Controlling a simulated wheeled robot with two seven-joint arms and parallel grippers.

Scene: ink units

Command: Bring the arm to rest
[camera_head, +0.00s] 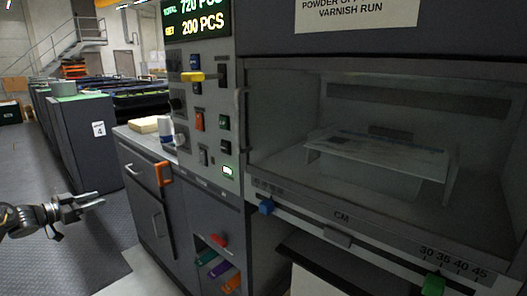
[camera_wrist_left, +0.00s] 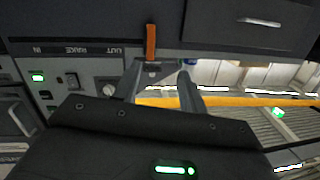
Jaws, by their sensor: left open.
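My left arm comes in from the left edge in the head view. Its gripper (camera_head: 88,206) hangs over the grey floor, left of the grey cabinet and apart from it. In the left wrist view the two fingers of my left gripper (camera_wrist_left: 160,75) stand apart with nothing held between them. An orange part (camera_wrist_left: 151,42) shows beyond the fingertips in that view. My right arm and gripper are not in view.
A machine panel with switches (camera_head: 205,110) and a glass-fronted bay (camera_head: 385,150) fill the right. The cabinet (camera_head: 140,195) has an orange latch (camera_head: 163,173). Floor (camera_head: 30,170) around the left gripper is clear.

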